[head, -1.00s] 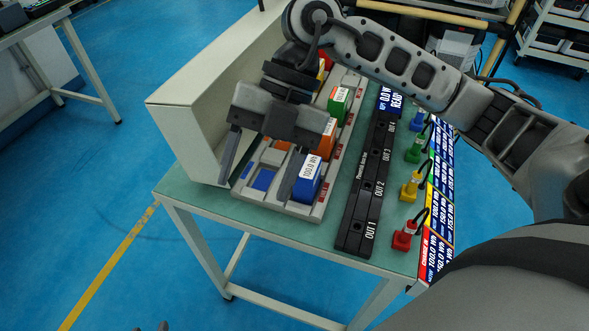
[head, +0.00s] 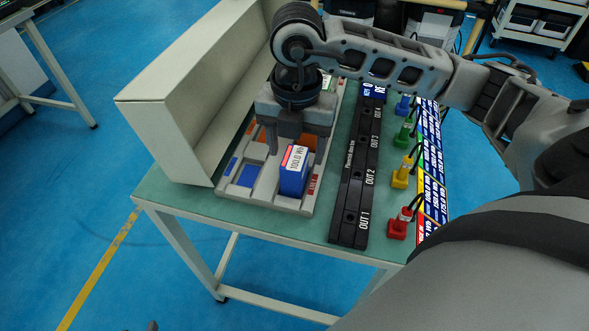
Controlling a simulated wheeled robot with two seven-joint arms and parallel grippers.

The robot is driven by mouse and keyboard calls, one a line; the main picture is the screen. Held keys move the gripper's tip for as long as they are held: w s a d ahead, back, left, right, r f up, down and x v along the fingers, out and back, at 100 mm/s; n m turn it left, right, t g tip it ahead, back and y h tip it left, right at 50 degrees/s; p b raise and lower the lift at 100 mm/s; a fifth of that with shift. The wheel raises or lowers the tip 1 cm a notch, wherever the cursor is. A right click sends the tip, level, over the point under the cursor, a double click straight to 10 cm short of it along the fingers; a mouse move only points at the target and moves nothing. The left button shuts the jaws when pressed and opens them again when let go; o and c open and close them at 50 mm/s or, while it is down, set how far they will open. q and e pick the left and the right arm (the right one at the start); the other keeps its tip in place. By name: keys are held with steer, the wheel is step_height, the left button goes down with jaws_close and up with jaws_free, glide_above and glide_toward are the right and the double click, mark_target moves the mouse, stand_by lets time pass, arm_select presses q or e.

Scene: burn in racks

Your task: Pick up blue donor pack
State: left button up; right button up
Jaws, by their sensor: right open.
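The blue donor pack (head: 292,178), with a white label reading 100.0 Wh, stands upright in the near right slot of the grey rack (head: 300,206). My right gripper (head: 288,143) is open over the rack, just beyond and above the blue pack in the head view. One finger points down left of the pack's far end; the other finger is hard to make out. I see no grip on the pack. An orange pack (head: 308,142) is partly hidden behind the gripper. A small dark tip at the bottom edge may be my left gripper (head: 153,326).
A tall cream panel (head: 180,140) stands along the rack's left side. Right of the rack lies a black strip marked OUT (head: 350,200), then red (head: 398,225), yellow, green and blue plugs with cables. The green tabletop (head: 280,225) is clear in front.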

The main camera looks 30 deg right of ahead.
mark_target(294, 157)
step_height(294, 157, down, 5)
steer(key=shift+w+a+f, duration=0.1)
steer(key=shift+f, duration=0.05)
steer(key=shift+c, duration=0.3)
jaws_close()
